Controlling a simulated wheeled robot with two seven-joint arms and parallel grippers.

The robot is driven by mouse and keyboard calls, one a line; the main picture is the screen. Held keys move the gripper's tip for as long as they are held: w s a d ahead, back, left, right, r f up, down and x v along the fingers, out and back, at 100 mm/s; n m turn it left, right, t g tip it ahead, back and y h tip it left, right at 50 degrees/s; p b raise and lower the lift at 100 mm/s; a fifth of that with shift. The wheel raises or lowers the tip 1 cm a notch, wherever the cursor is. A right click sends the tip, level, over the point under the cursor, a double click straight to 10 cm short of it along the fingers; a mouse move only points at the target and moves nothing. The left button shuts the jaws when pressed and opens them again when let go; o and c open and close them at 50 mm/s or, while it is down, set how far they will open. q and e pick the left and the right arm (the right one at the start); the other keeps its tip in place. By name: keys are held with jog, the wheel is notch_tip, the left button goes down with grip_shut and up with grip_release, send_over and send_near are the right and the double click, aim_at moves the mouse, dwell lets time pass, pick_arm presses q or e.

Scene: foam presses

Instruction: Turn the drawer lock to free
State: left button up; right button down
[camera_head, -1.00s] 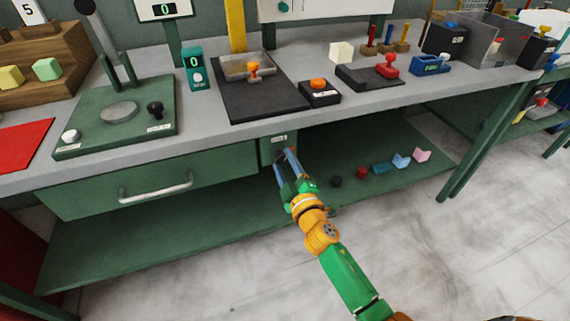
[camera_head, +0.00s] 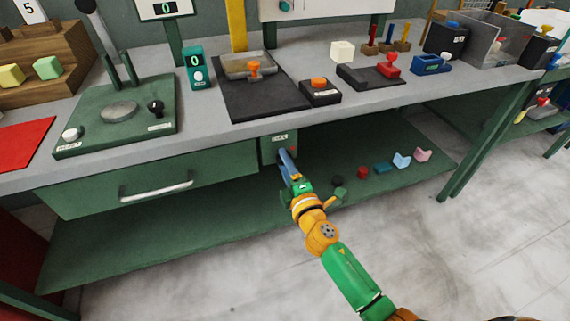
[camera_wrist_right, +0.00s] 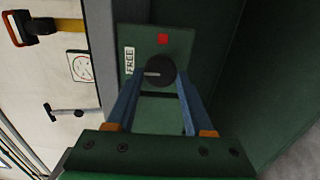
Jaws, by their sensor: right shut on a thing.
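The lock is a dark round knob (camera_wrist_right: 160,71) on a green plate (camera_wrist_right: 178,42) under the bench, right of the drawer. A pale pointer line on the knob points left in the right wrist view, toward the side with the white FREE label (camera_wrist_right: 129,61). My right gripper (camera_head: 284,155) is shut on the knob, a blue finger on each side. In the head view the fingers hide the knob. The green drawer (camera_head: 150,180) with its pale handle (camera_head: 156,192) looks closed. My left gripper is not in view.
The grey bench top (camera_head: 225,135) overhangs the lock. A lower green shelf (camera_head: 190,228) holds several small coloured pieces, including a red one (camera_head: 362,172), right of my gripper. The floor in front is open.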

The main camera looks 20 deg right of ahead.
dwell(0.4)
jog(key=shift+c, duration=1.5)
grip_release()
jog(key=shift+s, duration=0.15)
jog(key=s, duration=0.6)
jog(key=shift+s+d, duration=0.15)
jog(key=shift+s, duration=0.25)
